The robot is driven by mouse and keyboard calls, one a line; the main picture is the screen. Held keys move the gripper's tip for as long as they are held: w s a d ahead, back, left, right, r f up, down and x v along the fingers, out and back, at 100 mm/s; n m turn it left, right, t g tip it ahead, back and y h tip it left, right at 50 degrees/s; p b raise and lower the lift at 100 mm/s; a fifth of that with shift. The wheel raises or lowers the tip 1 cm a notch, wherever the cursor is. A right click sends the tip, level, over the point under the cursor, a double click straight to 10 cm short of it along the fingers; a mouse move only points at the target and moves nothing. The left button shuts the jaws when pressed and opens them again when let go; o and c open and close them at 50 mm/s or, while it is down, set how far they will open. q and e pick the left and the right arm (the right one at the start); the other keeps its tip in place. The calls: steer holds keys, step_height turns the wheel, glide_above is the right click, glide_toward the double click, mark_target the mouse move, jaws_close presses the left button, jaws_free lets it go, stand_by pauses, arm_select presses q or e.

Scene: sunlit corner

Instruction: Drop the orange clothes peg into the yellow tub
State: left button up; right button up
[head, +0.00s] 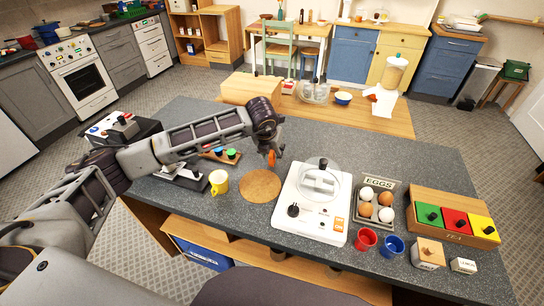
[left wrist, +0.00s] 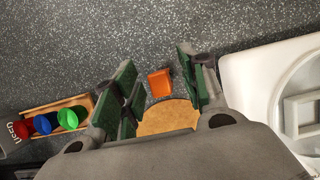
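A small orange thing, which I take as the peg (head: 271,158), shows at my left gripper (head: 273,148) in the head view. In the left wrist view the orange piece (left wrist: 160,83) lies between the spread green-padded fingers (left wrist: 160,88), with gaps on both sides. The gripper is open and points down beyond the round cork mat (head: 260,186). I cannot tell how high the fingertips are. A yellow mug-like vessel (head: 219,182) stands left of the mat; I see no other plain yellow tub. My right gripper is not in view.
A white scale-like appliance (head: 318,224) stands right of the mat. Red (head: 365,239) and blue (head: 391,247) tubs, an egg tray (head: 398,200) and a tea box (head: 428,196) are farther right. A wooden rack with coloured cups (left wrist: 40,110) stands to the left.

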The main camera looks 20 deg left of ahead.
arm_select(q)
steer(key=c, duration=0.8)
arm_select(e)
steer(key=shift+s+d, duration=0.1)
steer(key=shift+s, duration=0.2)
arm_select(q)
steer(key=shift+r, duration=0.1)
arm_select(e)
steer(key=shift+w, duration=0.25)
arm_select(q)
steer(key=shift+r, duration=0.8)
step_height(320, 180, up, 7)
steer(key=shift+f+b, duration=0.1)
steer(key=shift+b, duration=0.5)
steer(key=shift+r, duration=0.75)
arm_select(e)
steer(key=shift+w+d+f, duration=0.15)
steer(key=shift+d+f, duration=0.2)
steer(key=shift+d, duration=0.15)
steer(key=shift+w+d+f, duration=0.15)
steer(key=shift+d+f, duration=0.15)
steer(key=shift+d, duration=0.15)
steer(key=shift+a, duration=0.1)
